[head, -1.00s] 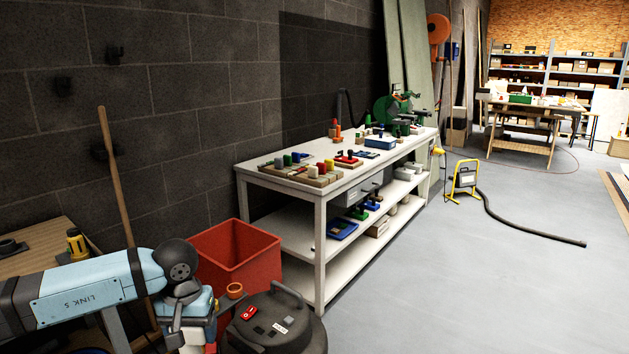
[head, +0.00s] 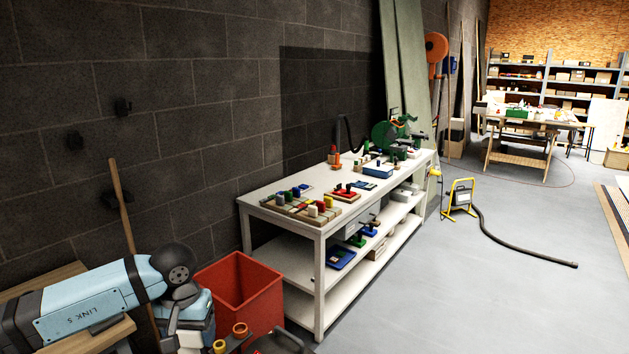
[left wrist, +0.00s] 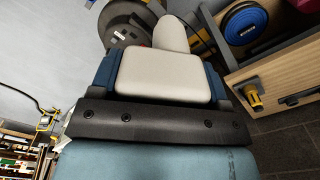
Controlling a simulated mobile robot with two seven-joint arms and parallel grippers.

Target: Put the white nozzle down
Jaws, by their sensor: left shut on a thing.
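The white nozzle (left wrist: 168,75) shows large in the left wrist view, as a broad pale block with a narrower rounded end beyond it. My left gripper (left wrist: 160,82) is shut on it, with a dark blue finger at each side. My right gripper is not in view.
The red bin (head: 238,290) and a dark round vacuum (head: 276,344) stand near my left gripper. A white workbench (head: 270,204) holds colored pieces in blocks. Open floor lies at the right.

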